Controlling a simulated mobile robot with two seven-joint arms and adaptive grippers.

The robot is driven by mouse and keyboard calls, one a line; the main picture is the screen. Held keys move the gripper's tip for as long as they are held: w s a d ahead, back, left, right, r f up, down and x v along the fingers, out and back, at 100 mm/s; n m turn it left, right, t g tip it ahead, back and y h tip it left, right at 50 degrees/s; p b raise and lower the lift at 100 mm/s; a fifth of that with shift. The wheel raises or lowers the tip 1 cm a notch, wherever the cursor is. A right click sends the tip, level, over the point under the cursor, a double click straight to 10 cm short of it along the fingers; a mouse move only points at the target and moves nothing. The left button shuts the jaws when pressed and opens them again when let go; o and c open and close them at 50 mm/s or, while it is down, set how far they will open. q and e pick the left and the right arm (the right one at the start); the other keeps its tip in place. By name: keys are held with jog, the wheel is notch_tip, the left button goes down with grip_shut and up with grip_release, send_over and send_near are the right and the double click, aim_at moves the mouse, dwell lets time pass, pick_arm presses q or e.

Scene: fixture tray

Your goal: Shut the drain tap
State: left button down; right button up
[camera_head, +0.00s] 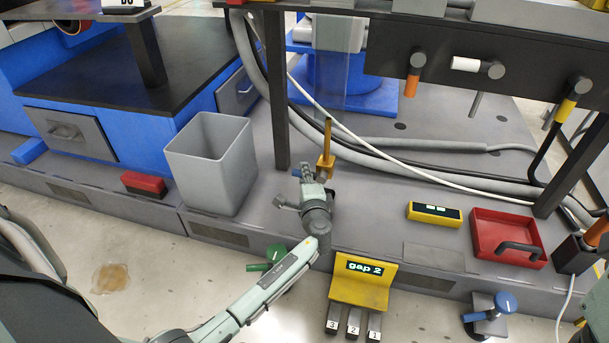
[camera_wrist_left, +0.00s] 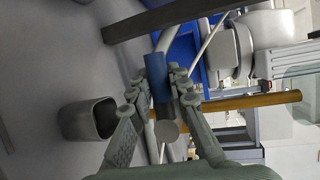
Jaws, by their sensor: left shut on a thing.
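My left gripper (camera_head: 313,182) is beside an upright ochre post (camera_head: 326,145) above the grey platform. Its fingers are closed around a blue handle (camera_head: 297,172). In the left wrist view the blue handle (camera_wrist_left: 157,75) lies between the fingers, with a grey round end below it. The ochre bar (camera_wrist_left: 255,101) passes just beside the fingers there. The blue handle appears to be the tap's lever; its joint with the post is hidden by my gripper. My right gripper is not in view.
A grey open bin (camera_head: 209,192) stands left of the gripper. A yellow "gap 2" stand (camera_head: 360,292) is in front. A red tray (camera_head: 481,232) and yellow box (camera_head: 434,207) lie right. Hoses (camera_head: 380,155) run behind. A green-handled fitting (camera_head: 274,255) sits low in front.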

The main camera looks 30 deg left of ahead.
pick_arm(q)
jog(key=c, duration=1.4)
grip_release()
jog(key=v, duration=0.7)
jog(key=shift+s+d+r, duration=0.1)
jog(key=shift+s+d, duration=0.05)
jog(key=shift+s, duration=0.05)
